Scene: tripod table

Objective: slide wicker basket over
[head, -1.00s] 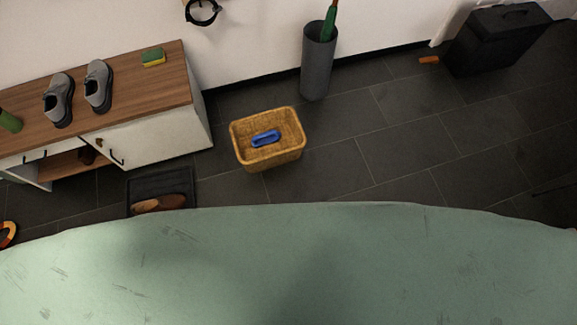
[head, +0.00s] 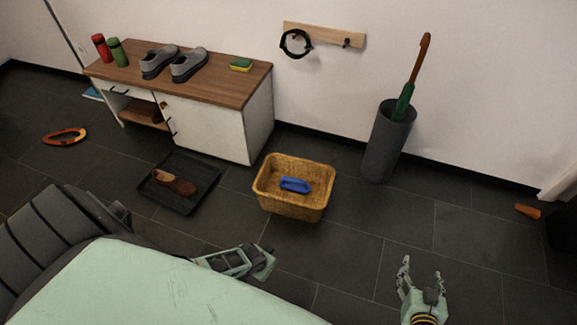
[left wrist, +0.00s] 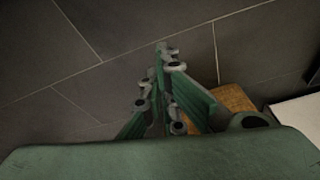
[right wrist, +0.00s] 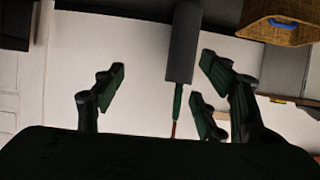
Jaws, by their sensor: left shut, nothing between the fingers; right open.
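The wicker basket (head: 293,207) stands upright on the dark tiled floor in the middle of the head view, with a blue object (head: 295,185) inside it. My left gripper (head: 268,258) is below and left of the basket, apart from it, shut and empty. The left wrist view shows its closed fingers (left wrist: 165,75) with part of the basket (left wrist: 238,100) behind them, partly hidden. My right gripper (head: 421,265) is open and empty, to the right of the basket and nearer to me. The basket also shows at the top right of the right wrist view (right wrist: 262,25).
A shoe cabinet (head: 205,130) stands behind left of the basket. A black tray (head: 190,200) with brown shoes (head: 174,183) lies to its left. A grey umbrella stand (head: 387,145) stands behind right. An orange item (head: 527,211) lies far right. Floor right of the basket is clear.

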